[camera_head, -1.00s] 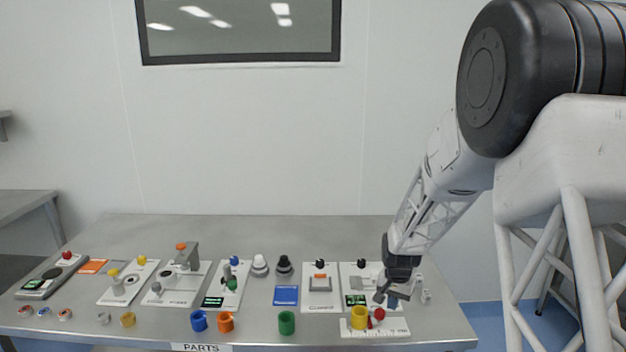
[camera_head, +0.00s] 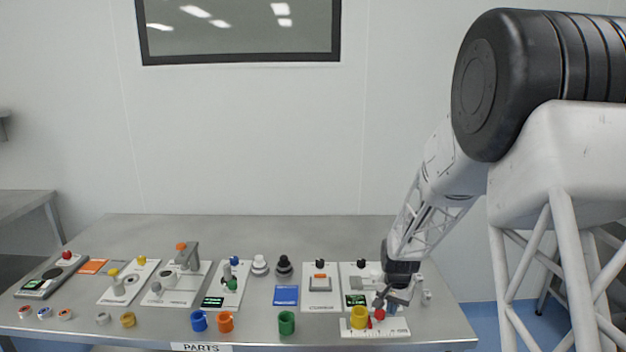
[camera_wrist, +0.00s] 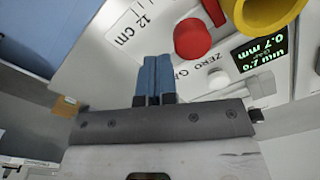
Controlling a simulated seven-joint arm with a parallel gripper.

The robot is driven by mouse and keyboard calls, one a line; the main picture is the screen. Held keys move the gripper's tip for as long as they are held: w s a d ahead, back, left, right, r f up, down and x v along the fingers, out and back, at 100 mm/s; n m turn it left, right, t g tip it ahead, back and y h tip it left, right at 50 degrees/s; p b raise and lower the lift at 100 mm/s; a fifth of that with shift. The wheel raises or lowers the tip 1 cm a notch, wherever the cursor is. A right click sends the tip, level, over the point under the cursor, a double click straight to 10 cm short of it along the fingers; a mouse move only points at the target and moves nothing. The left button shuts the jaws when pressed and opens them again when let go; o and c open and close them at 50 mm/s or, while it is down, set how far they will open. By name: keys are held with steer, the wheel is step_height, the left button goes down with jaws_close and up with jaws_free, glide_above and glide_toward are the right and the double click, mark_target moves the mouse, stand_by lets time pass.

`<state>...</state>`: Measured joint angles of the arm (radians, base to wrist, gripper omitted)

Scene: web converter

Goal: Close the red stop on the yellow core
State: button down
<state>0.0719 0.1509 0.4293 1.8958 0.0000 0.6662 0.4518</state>
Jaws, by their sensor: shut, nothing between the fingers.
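The yellow core (camera_head: 359,316) stands upright on the white scale plate (camera_head: 350,334) at the front right of the bench. The red stop (camera_head: 379,314) is just right of the core; I cannot tell whether they touch. In the wrist view the red stop (camera_wrist: 192,40) shows beside the yellow core (camera_wrist: 268,12), with a narrow gap between them in the picture. My gripper (camera_head: 382,302) is just behind and right of the stop. Its blue fingertips (camera_wrist: 155,72) are shut together and empty, apart from the stop in the wrist view.
Panels with knobs stand behind the plate. A green ring (camera_head: 287,323) lies to its left.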

steer(key=shift+f, duration=0.75)
steer(key=shift+a, duration=0.4)
stand_by(1.1)
steer(key=shift+d, duration=0.6)
stand_by(0.5)
steer(key=shift+r, duration=0.15)
step_height(320, 180, up, 7)
stand_by(1.2)
